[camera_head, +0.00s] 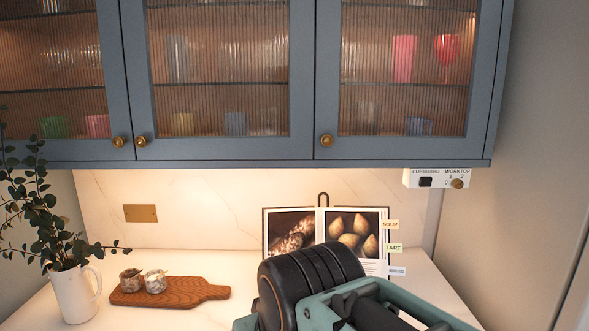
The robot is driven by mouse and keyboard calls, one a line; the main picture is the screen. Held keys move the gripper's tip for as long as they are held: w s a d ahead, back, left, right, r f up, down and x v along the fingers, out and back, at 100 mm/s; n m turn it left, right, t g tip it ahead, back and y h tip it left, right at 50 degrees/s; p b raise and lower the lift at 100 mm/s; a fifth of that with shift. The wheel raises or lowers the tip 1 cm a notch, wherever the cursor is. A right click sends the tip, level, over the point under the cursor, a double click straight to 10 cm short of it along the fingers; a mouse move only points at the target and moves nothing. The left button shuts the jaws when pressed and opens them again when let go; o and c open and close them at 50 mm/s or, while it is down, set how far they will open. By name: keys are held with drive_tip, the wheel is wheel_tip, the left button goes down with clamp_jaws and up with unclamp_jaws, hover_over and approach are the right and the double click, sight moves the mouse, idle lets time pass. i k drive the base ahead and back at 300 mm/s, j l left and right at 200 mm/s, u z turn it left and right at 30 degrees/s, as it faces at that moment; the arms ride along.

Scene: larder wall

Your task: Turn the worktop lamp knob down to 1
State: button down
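The worktop lamp knob (457,184) is a small round brass knob on a white control box under the right end of the wall cupboard. The label WORKTOP is above it, with the marks 0, 1 and 2 around it. I cannot tell exactly which mark the knob points to. A dark switch (425,182) labelled CUPBOARD is to its left on the same box. My arm's black and green parts rise at the bottom centre right, below the box and apart from it. My gripper's fingers do not show.
A blue-grey cupboard (315,80) with ribbed glass doors hangs above. An open cookbook (353,226) with side tabs stands behind my arm. A wooden board (190,297) with two small jars and a white jug (76,293) with leafy stems are at left. Space before the knob looks clear.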

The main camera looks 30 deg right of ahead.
sight(458, 183)
drive_tip(key=z, duration=1.7)
